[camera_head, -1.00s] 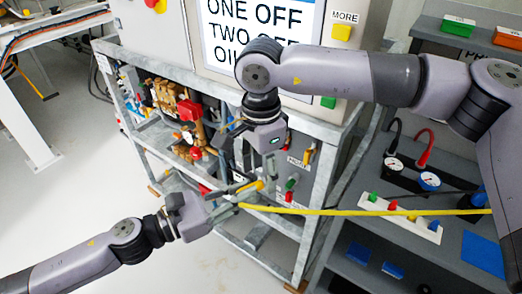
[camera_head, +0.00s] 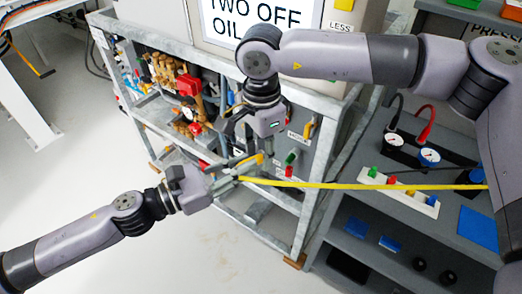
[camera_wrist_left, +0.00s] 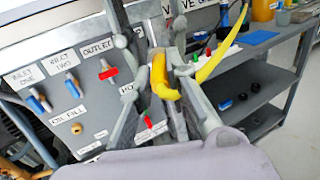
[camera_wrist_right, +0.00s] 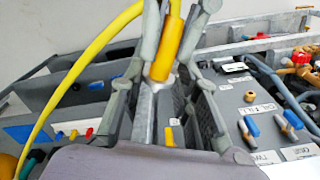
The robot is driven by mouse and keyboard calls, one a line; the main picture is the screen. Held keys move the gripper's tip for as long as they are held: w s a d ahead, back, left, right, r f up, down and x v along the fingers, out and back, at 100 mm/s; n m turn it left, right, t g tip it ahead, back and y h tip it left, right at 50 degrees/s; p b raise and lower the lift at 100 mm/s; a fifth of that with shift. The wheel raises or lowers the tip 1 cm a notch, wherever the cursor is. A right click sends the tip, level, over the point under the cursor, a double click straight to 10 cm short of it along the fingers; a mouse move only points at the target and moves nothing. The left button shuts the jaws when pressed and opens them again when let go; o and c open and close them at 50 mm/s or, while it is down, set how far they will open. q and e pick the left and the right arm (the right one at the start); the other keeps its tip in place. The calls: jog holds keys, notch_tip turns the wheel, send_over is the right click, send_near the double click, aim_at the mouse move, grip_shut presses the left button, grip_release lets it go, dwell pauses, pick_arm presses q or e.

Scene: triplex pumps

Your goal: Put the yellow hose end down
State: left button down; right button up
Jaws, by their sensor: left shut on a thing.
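The yellow hose (camera_head: 370,186) runs from my left gripper (camera_head: 238,176) across to the grey shelf unit at right. My left gripper is shut on the hose near its end, in front of the pump frame. In the left wrist view the bent yellow hose end (camera_wrist_left: 160,75) sits between the fingers. My right gripper (camera_head: 252,140) hangs just above, pointing down, with its fingers apart. In the right wrist view the orange-yellow hose end (camera_wrist_right: 168,48), with a pale tip, appears between or just beyond its fingers; contact is unclear.
The galvanised pump frame (camera_head: 312,185) with its labelled grey panel (camera_wrist_left: 75,95) stands close behind the grippers. The shelf unit (camera_head: 385,268) at right carries gauges (camera_head: 429,157), a white strip with coloured plugs (camera_head: 400,192) and a blue pad (camera_head: 478,229). The floor at lower left is clear.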

jog(key=shift+s+a, duration=0.1)
jog(key=shift+a, duration=0.05)
grip_shut()
pick_arm(q)
jog(key=c, duration=1.5)
grip_release()
jog(key=shift+o, duration=0.2)
